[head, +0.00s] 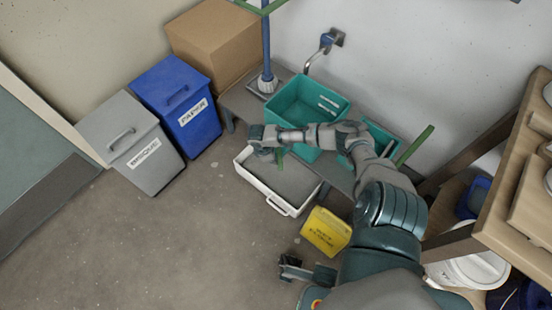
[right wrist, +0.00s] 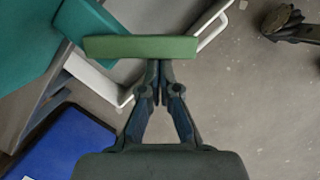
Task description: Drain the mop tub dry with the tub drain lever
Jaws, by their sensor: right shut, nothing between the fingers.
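A teal tub (head: 296,108) stands on the low grey bench against the wall; its corner shows in the right wrist view (right wrist: 90,28). A second teal tub (head: 384,138) is partly hidden by my right arm. A green lever (head: 281,155) is at the front of the first tub, and appears as a green bar (right wrist: 140,47) in the right wrist view. My right gripper (right wrist: 158,65) is shut and empty, its fingertips at the bar; whether they touch it, I cannot tell. My left gripper (head: 292,267) is low over the floor, its jaws unclear. Any water inside the tubs is not clear.
A white-rimmed tray (head: 275,201) lies below the first tub. A yellow box (head: 326,231) is beside it. Another green lever (head: 414,146) sticks out at right. A blue bin (head: 171,90) and grey bin (head: 124,135) stand left. Floor at lower left is clear.

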